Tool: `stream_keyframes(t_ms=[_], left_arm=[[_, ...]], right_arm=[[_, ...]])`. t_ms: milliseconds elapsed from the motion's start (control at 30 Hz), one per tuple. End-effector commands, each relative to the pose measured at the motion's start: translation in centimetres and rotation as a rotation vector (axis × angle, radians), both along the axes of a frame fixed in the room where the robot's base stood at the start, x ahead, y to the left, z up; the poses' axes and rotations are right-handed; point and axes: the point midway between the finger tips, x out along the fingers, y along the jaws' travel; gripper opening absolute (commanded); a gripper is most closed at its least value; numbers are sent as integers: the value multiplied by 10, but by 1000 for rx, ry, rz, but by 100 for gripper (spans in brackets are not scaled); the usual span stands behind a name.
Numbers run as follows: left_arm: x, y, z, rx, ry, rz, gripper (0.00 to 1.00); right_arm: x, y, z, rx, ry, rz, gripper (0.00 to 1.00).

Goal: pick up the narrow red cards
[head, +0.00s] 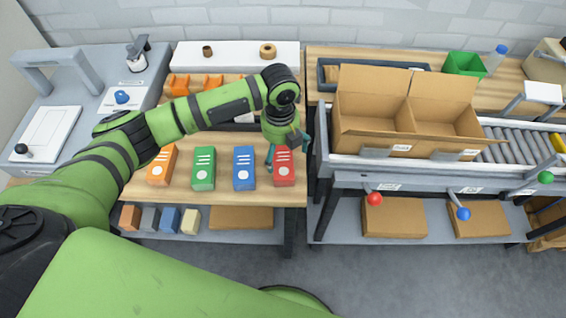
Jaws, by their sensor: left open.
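The narrow red cards (284,172) look like one upright-labelled red pack with white lines and a white dot. They lie at the right end of a row on the wooden table, near its front right corner. My left gripper (285,150) is open, pointing down over the back end of the red pack. One finger shows at the pack's left, and the other is by its right rear. I cannot tell whether the fingers touch it. The gripper hides the pack's far end. My right gripper is not in view.
Blue (244,169), green (204,170) and orange (160,166) packs lie left of the red one. Orange holders (180,84) stand behind my arm. To the right, an open cardboard box (372,119) sits on a roller conveyor (505,146) across a narrow gap.

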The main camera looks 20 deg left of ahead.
Motion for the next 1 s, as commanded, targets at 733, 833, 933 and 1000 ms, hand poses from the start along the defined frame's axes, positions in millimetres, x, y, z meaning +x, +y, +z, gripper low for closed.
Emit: stream_keyframes(t_ms=[733,833,933,1000], left_arm=[[6,9,-67,11,2,-28,100],[6,9,-68,11,2,-28,100],[6,9,-68,11,3,-28,80],[6,9,-67,11,3,-27,52]], right_arm=[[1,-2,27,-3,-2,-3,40],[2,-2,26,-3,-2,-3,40],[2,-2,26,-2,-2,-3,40],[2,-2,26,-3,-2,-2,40]])
